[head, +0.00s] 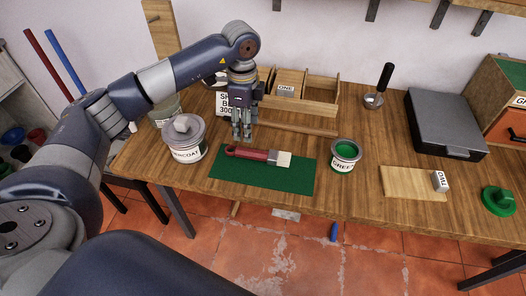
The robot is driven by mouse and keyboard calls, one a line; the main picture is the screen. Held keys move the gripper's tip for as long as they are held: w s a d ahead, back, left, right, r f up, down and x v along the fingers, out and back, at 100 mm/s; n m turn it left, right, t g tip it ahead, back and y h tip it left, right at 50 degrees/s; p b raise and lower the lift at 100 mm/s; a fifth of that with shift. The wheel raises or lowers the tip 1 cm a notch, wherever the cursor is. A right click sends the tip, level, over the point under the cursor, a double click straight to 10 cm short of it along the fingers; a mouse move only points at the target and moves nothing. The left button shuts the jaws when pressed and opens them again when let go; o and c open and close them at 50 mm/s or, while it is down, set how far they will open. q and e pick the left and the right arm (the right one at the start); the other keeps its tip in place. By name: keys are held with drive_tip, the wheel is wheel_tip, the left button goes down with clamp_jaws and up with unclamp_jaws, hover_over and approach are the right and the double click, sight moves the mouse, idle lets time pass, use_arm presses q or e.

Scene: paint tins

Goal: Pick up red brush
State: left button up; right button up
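The red brush (254,154) lies on a green mat (290,180) on the wooden table. Its red handle points left and its pale bristles point right. My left gripper (242,137) points down above and just behind the brush handle, apart from it as far as I can see. Its fingers look close together, but the view is too small to tell whether they are open or shut. Nothing can be seen held in it. My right gripper is not in the head view.
A lidded grey tin (184,150) stands left of the mat. An open green paint tin (345,157) stands right of it. A wooden organiser (318,101) is behind the gripper. A wooden board (405,186) and grey case (445,125) are at right. Free tabletop lies behind the green tin.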

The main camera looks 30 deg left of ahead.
use_arm(q)
hover_over(246, 150)
drive_tip(key=f, duration=0.4)
drive_tip(key=shift+w+f+p, duration=0.3)
drive_tip(key=shift+w+p, duration=0.05)
drive_tip(key=f, duration=0.1)
drive_tip(key=f+p, duration=0.1)
drive_tip(key=f, duration=0.3)
drive_tip(key=shift+s+p, duration=0.25)
drive_tip(key=shift+p, duration=0.15)
drive_tip(key=shift+f, duration=0.2)
drive_tip(key=c, duration=1.2)
